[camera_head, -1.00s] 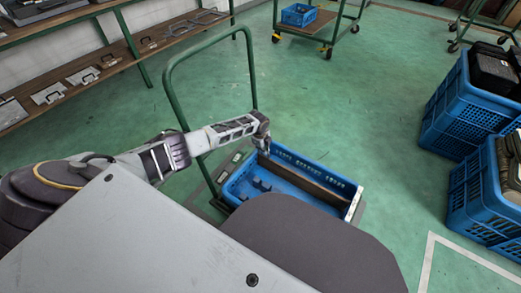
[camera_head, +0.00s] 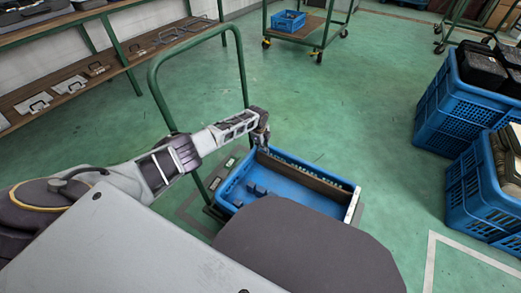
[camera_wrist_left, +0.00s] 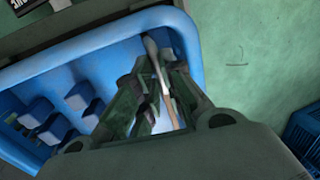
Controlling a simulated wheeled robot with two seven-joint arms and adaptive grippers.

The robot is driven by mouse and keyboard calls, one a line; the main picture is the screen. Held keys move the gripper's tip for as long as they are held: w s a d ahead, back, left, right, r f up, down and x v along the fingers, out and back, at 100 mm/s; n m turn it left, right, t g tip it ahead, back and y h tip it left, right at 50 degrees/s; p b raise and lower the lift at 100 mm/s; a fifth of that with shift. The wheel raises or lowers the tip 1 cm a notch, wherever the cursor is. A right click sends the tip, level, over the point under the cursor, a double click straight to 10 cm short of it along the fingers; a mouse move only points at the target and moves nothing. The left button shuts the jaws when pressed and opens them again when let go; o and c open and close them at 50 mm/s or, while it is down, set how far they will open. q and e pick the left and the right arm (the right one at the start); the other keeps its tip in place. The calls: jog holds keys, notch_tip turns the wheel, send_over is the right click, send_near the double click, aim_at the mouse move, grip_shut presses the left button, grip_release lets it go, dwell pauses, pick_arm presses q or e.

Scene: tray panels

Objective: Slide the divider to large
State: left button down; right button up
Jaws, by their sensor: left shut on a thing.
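The blue tray (camera_head: 232,187) stands low on a cart, with its near side partly hidden by a part of my body. The divider (camera_head: 310,180), a long dark brown panel, stands lengthwise inside it, close to the far wall. My left gripper (camera_head: 264,147) is at the divider's left end, over the tray's far left corner. In the left wrist view my left gripper (camera_wrist_left: 158,102) is shut on the divider (camera_wrist_left: 155,58), whose thin pale edge shows between the fingers near the tray wall (camera_wrist_left: 185,30). My right gripper is out of view.
Dark blue blocks (camera_head: 257,191) line the tray's left part. A green cart handle (camera_head: 152,85) rises behind the left arm. Blue crates (camera_head: 450,118) stand at the right, a shelf (camera_head: 70,85) at the upper left. The green floor between is clear.

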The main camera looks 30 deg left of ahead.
pick_arm(q)
jog(key=shift+w+b, duration=0.7)
jog(key=shift+w, duration=0.3)
jog(key=shift+r, duration=0.1)
jog(key=c, duration=1.5)
grip_release()
jog(key=shift+w+d, duration=0.1)
jog(key=shift+d, duration=0.05)
jog(key=shift+s+r, duration=0.4)
jog(key=shift+r, duration=1.55)
jog(key=shift+s+r, duration=0.4)
jog(key=shift+r, duration=1.5)
jog(key=shift+s+r, duration=0.4)
jog(key=shift+r, duration=1.55)
jog(key=shift+s, duration=0.15)
